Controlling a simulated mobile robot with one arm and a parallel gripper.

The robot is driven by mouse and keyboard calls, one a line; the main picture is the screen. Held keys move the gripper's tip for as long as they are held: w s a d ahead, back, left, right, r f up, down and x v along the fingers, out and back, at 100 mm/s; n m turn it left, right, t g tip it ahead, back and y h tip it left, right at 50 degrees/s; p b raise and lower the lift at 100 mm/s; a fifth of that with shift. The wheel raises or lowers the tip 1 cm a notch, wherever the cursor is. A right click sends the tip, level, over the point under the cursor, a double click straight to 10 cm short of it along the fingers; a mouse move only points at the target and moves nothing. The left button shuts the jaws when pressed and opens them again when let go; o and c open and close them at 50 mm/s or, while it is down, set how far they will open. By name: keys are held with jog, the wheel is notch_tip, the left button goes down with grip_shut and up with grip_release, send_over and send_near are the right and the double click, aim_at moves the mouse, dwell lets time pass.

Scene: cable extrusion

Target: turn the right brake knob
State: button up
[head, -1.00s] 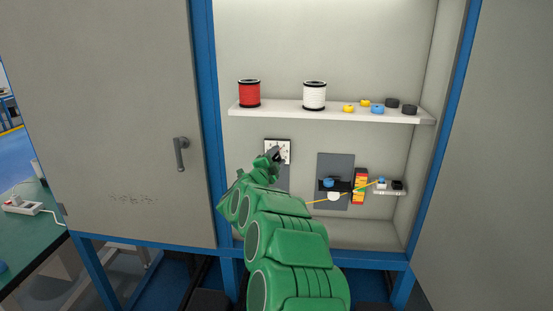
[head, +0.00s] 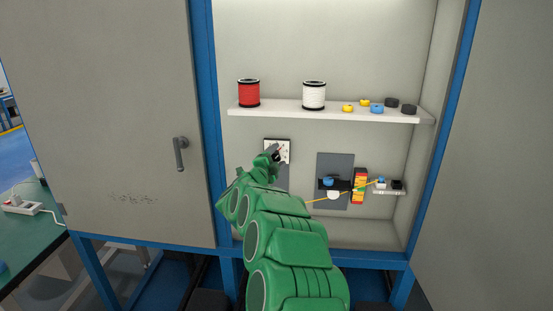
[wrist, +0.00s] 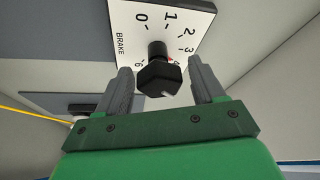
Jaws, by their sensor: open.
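The brake knob (wrist: 159,76) is black and faceted, on a white dial plate (wrist: 188,22) marked BRAKE with numbers. In the wrist view the knob sits between the two open fingers of my gripper (wrist: 163,90), with a visible gap on each side. A bit of red shows on the dial beside the knob. In the head view the white dial plate (head: 283,148) is on the cabinet's back wall, left of centre. My gripper (head: 276,153) is in front of it and hides the knob there.
A shelf (head: 300,111) above holds a red spool (head: 249,92), a white spool (head: 314,95) and several small rings. Right of my arm are a grey panel (head: 335,163), a yellow cable (head: 318,200) and a small ledge (head: 390,192). The cabinet door (head: 110,100) stands at left.

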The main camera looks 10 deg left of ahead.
jog(key=shift+r, duration=0.1)
notch_tip(320, 180, up, 3)
jog(key=shift+o, duration=0.7)
jog(key=shift+s+r, duration=0.2)
jog(key=shift+r, duration=0.1)
jog(key=shift+s+r, duration=1)
jog(key=shift+r, duration=0.25)
jog(key=shift+c, duration=0.7)
jog(key=s+d+r, duration=0.4)
jog(key=s+r, duration=0.2)
jog(key=s, duration=0.5)
jog(key=shift+r, duration=0.35)
jog(key=shift+o, duration=0.3)
jog(key=shift+a+f, duration=0.1)
